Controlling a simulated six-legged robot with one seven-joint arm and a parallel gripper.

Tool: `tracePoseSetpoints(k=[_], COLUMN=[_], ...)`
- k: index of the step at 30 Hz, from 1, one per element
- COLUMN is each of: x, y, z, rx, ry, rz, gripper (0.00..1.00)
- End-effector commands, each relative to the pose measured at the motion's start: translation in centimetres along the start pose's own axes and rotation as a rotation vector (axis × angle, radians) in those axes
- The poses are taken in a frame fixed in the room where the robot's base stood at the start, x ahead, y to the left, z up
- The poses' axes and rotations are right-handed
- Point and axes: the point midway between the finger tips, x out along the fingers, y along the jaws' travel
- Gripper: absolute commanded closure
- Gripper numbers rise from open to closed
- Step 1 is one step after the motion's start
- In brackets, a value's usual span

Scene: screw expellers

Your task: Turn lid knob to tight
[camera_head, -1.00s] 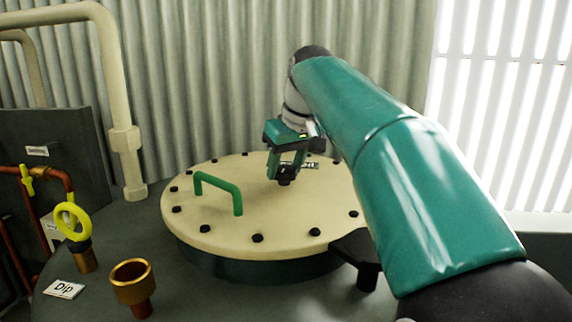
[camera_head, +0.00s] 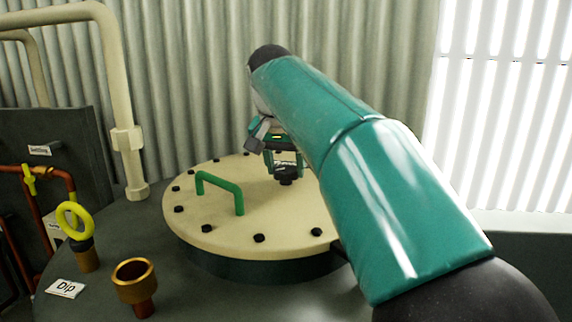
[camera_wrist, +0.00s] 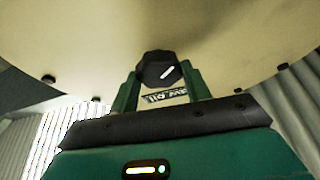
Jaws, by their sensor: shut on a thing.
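The black lid knob (camera_wrist: 160,70) stands at the middle of the round cream lid (camera_head: 215,232). It has a white pointer line that slants up to the right in the wrist view. A label plate (camera_wrist: 165,95) lies beside it, its words hard to read. My gripper (camera_head: 285,178) comes down from above, with its two green fingers on either side of the knob. In the wrist view my gripper (camera_wrist: 159,78) is shut on the knob. In the head view the knob (camera_head: 286,182) is partly hidden by the fingers.
A green handle (camera_head: 220,187) stands up from the lid, left of my gripper. Black bolts ring the lid's rim. A brass cup fitting (camera_head: 134,281), a yellow ring (camera_head: 74,219) and a "Dip" label (camera_head: 65,288) are at the left front. A cream pipe (camera_head: 120,100) rises behind.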

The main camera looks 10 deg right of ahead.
Motion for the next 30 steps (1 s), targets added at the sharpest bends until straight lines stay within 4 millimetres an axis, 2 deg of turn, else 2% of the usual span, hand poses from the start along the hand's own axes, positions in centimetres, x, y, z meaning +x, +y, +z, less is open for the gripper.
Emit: tracePoseSetpoints(k=[18,30], x=[-0.07,-0.06], y=[-0.42,-0.44], z=[-0.13,-0.15], rx=[0.491,0.624], ry=[0.003,0.001], rz=[0.201,0.255], gripper=[0.75,0.75])
